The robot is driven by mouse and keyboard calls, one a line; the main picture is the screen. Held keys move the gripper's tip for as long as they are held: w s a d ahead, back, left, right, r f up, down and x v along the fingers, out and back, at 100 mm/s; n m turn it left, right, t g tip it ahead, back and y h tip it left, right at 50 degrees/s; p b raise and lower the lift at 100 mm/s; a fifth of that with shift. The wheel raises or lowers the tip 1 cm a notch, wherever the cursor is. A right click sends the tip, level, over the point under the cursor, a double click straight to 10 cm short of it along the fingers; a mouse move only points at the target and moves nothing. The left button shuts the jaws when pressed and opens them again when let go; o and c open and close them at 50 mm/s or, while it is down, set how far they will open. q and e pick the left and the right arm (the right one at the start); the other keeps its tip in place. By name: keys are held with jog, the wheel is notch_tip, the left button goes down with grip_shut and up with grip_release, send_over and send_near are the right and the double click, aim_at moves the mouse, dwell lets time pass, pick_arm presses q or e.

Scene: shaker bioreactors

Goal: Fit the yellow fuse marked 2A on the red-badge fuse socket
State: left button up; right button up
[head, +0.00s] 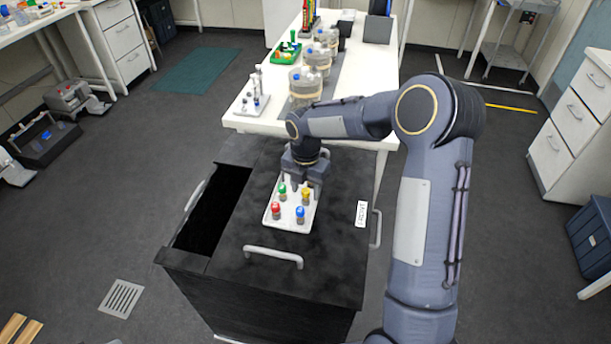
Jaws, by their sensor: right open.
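A small white tray (287,226) on the black cabinet top holds upright pieces with coloured caps: a yellow one (306,194), a green one (282,189), a red one (275,209) and a blue one (300,214). The yellow one looks like the yellow fuse, but its marking is too small to read. My right gripper (305,185) is open, pointing down over the tray's far part, close to the yellow piece. I cannot tell whether it touches it. I cannot make out a socket with a red badge. My left gripper is not in view.
The black cabinet (330,262) has handles, a label (361,214) and a dark opening on its left. Behind it a white bench (245,122) carries clear vessels (304,84), a white rack (252,102) and a green tray (286,53). Bare cabinet top lies around the tray.

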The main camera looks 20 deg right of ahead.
jog(key=shift+f, duration=0.7)
grip_shut()
jog(key=shift+r, duration=0.1)
jog(key=shift+r, duration=0.15)
jog(key=shift+r+p, duration=0.45)
jog(key=shift+p, duration=0.15)
jog(key=shift+r, duration=0.1)
jog(key=shift+r+p, duration=0.5)
jog(key=shift+r, duration=0.05)
